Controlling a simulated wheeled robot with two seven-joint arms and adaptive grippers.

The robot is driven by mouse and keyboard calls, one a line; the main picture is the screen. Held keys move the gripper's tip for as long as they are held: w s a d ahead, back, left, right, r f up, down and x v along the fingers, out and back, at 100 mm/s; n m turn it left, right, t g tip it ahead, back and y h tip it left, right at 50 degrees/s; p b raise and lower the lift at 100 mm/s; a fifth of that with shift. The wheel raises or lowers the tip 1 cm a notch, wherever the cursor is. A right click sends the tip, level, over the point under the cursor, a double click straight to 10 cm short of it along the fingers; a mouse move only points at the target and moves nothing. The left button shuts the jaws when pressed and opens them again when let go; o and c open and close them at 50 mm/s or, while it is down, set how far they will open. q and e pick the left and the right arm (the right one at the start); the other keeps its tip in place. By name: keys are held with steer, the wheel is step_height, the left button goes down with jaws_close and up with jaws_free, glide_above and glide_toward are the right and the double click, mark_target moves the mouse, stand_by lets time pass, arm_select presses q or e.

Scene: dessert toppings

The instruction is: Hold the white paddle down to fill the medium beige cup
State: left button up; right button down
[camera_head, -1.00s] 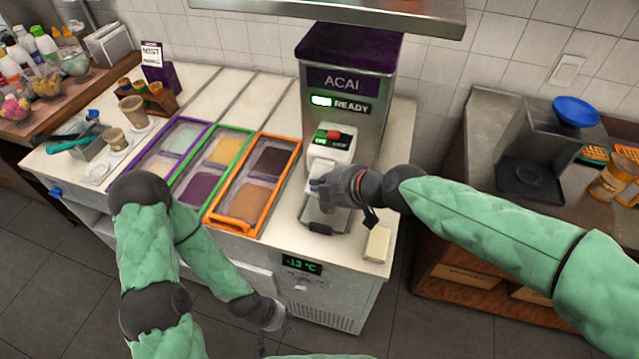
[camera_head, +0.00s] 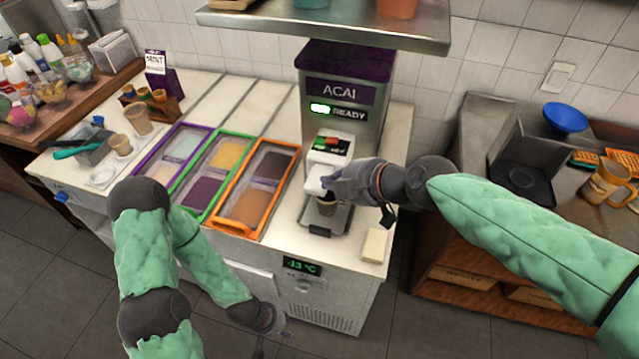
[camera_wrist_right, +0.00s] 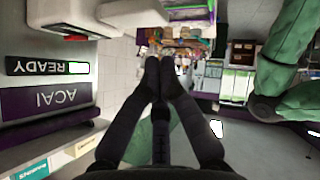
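The acai machine (camera_head: 345,95) reads READY. Its white paddle (camera_head: 315,180) is at the front, below the green and red panel, partly covered by my right gripper. My right gripper (camera_head: 325,184) is at the paddle; contact is unclear. In the right wrist view its fingers (camera_wrist_right: 162,64) meet, with nothing visible between them. My left gripper (camera_head: 284,328) hangs low before the counter, its fingers too small to read.
Topping tubs with an orange frame (camera_head: 266,234) stand left of the machine. More beige cups (camera_head: 139,119) stand at the far left. A pale block (camera_head: 374,245) lies at the counter's front right corner. A metal shelf (camera_head: 330,32) hangs above the machine.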

steer(key=v, duration=0.5)
steer(key=shift+w+r, duration=0.1)
steer(key=shift+w, duration=0.1)
steer(key=shift+s, duration=0.1)
